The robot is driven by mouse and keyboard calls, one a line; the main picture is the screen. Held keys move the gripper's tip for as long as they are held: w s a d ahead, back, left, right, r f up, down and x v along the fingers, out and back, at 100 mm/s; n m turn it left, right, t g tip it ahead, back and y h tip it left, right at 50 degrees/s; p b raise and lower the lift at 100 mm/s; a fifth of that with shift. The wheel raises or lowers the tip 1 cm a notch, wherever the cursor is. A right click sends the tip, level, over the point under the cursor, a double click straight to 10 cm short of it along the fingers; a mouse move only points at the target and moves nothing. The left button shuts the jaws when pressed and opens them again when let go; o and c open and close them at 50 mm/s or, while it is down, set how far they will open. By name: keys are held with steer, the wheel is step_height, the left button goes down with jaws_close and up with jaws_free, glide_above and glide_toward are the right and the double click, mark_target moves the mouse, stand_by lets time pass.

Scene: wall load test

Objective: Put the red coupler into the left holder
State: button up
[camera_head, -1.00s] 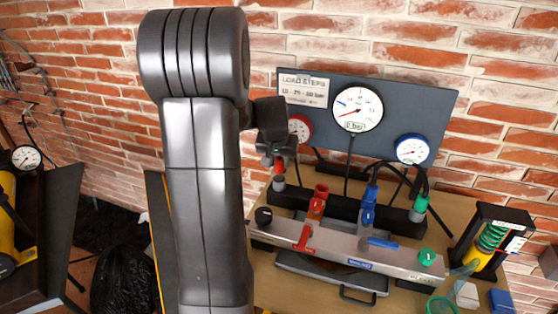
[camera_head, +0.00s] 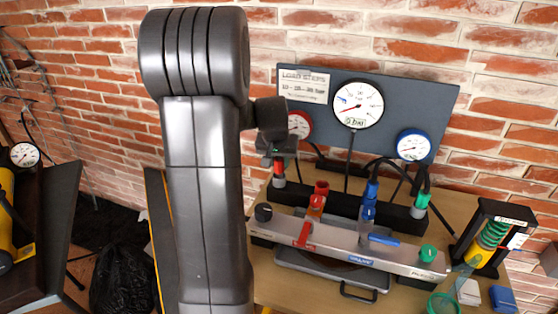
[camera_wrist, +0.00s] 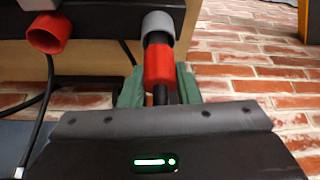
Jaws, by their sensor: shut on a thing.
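The red coupler (camera_wrist: 158,68) is between the green fingers of my gripper (camera_wrist: 160,88) in the wrist view. My gripper is shut on it. A black section of the coupler reaches to the grey cup of the left holder (camera_wrist: 158,24), and its end is hidden at the cup's mouth. I cannot tell how deep it sits. In the head view my gripper (camera_head: 279,153) is above the left holder (camera_head: 279,183), at the left end of the black rail, with the red coupler (camera_head: 278,169) standing nearly upright over it.
A blue coupler (camera_head: 369,203) and a green one (camera_head: 422,200) stand to the right. The gauge panel (camera_head: 385,100) is behind. Black hoses hang nearby.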

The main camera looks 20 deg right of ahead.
steer(key=shift+f, duration=0.15)
steer(key=shift+f+b, duration=0.5)
steer(key=shift+f, duration=0.1)
stand_by(0.5)
steer(key=o, duration=1.5)
steer(key=shift+o, duration=0.2)
steer(key=shift+r+p, duration=2.85)
steer(key=shift+r, duration=1.2)
